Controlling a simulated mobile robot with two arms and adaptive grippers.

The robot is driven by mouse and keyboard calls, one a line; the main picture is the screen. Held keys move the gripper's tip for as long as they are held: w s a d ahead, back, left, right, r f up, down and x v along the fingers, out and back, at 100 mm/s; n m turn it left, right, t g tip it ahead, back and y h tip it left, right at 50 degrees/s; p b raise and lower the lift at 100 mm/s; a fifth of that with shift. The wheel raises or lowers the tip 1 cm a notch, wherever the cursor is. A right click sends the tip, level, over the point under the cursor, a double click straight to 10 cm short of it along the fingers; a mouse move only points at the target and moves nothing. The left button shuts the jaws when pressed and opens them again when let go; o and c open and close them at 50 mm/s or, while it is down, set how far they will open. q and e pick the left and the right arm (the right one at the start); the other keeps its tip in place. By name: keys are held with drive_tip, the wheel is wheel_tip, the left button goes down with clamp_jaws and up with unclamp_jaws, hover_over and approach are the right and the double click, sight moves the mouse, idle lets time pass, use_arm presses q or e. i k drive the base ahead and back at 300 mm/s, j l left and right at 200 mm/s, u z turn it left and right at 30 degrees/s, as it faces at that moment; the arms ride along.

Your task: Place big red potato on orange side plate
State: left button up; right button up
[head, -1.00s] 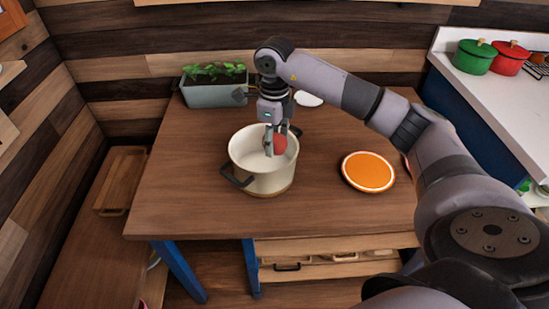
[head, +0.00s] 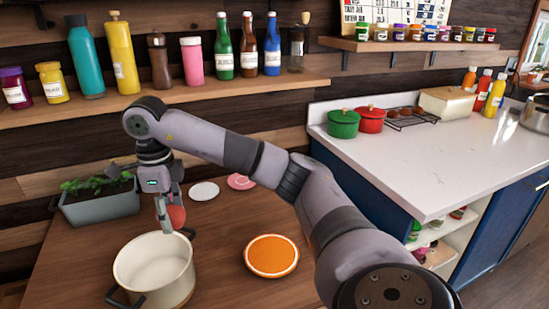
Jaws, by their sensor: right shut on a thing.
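My right gripper (head: 168,220) is shut on the big red potato (head: 177,216). It holds the potato above the back rim of a cream pot (head: 153,272), near its back right handle. Part of the potato is hidden by the fingers. The orange side plate (head: 271,256) lies flat on the wooden table to the right of the pot, and its top is bare. My left gripper is not in view.
A grey planter (head: 100,208) stands behind the pot. A white plate (head: 203,192) and a pink plate (head: 241,181) lie at the table's back. A white counter (head: 420,160) with green and red pots is at the right. A bottle shelf (head: 200,97) runs above.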

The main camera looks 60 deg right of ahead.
sight(272, 254)
drive_tip(key=k+l+u, duration=0.15)
drive_tip(key=l, duration=0.4)
drive_tip(key=k+l+u, duration=0.2)
drive_tip(key=k+l, duration=0.2)
drive_tip(key=k+l+u, duration=0.15)
drive_tip(key=k+l, duration=0.15)
drive_tip(key=l, duration=0.3)
